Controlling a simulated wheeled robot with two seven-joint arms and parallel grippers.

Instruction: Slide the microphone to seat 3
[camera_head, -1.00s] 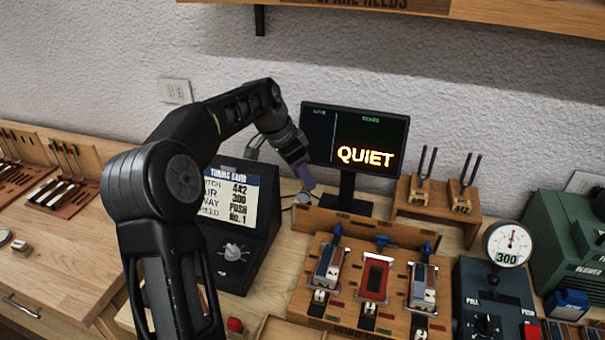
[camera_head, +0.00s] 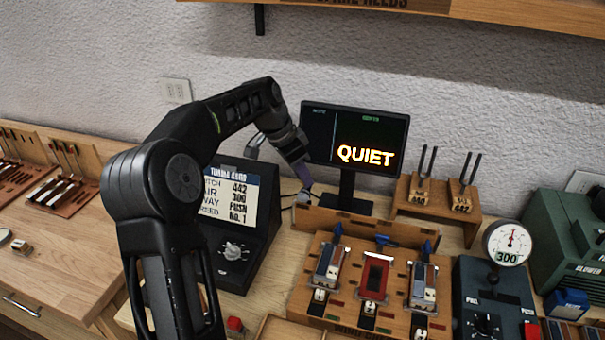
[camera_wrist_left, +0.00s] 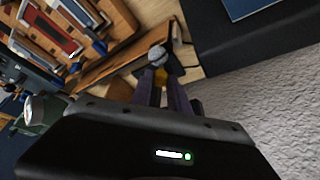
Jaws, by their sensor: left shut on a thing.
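The microphone (camera_wrist_left: 158,56) has a round grey head; it sits at the left end of a wooden rail (camera_head: 365,232) behind the reed block. In the head view only a small part of it (camera_head: 301,200) shows beneath my fingers. My left gripper (camera_head: 305,186) points down at this end and is shut on the microphone; in the left wrist view its fingers (camera_wrist_left: 168,92) close just behind the head. The wooden block (camera_head: 335,313) holds three reed seats side by side, the middle one with a red plate (camera_head: 374,277). My right gripper is out of view.
A monitor (camera_head: 356,140) reading QUIET stands behind the rail. The tuning card stand (camera_head: 230,225) is close on the left. Tuning forks (camera_head: 440,195) stand behind the right end; a gauge (camera_head: 508,243) and a green blower box (camera_head: 565,235) are farther right.

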